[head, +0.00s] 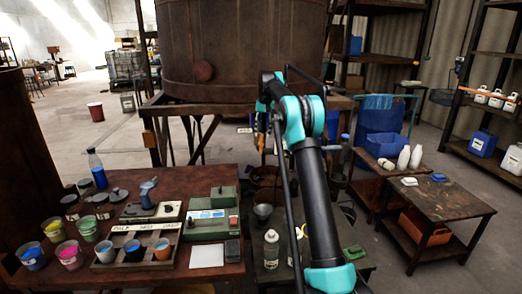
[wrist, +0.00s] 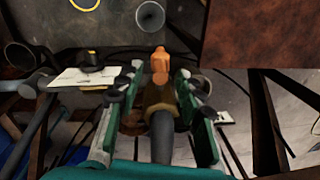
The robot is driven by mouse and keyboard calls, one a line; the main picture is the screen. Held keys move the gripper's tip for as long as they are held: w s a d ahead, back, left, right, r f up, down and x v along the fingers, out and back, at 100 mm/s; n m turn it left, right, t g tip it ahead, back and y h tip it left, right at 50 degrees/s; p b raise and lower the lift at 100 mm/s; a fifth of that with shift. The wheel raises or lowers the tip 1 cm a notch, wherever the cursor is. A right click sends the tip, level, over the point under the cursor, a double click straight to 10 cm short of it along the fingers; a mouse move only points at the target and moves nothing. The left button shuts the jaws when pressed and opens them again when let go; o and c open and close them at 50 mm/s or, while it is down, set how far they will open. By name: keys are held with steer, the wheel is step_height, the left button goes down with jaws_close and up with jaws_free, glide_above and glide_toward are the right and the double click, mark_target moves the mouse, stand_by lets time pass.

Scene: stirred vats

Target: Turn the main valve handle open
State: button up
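In the wrist view, an orange handle (wrist: 160,66) stands just beyond a brass-coloured valve body (wrist: 158,98) at the end of a dark pipe (wrist: 163,137). I take this to be the main valve. My gripper (wrist: 161,75) is open, its green fingers on either side of the valve. The handle lies between the fingertips with a visible gap on each side; contact is not seen. In the head view my arm reaches toward the large rusty vat (head: 240,50). There the arm hides most of the gripper and the valve.
A red-brown workbench (head: 180,255) with paint cups (head: 68,254) and a green instrument (head: 210,222) stands at the left. A small side table (head: 440,207) and shelves are at the right. In the wrist view a white card (wrist: 82,78) lies left of the fingers.

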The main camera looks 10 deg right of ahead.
mark_target(261, 145)
steer(key=f, duration=0.9)
steer(key=shift+w+a+f, duration=0.1)
steer(key=shift+a+f, duration=0.05)
steer(key=shift+a, duration=0.25)
jaws_close()
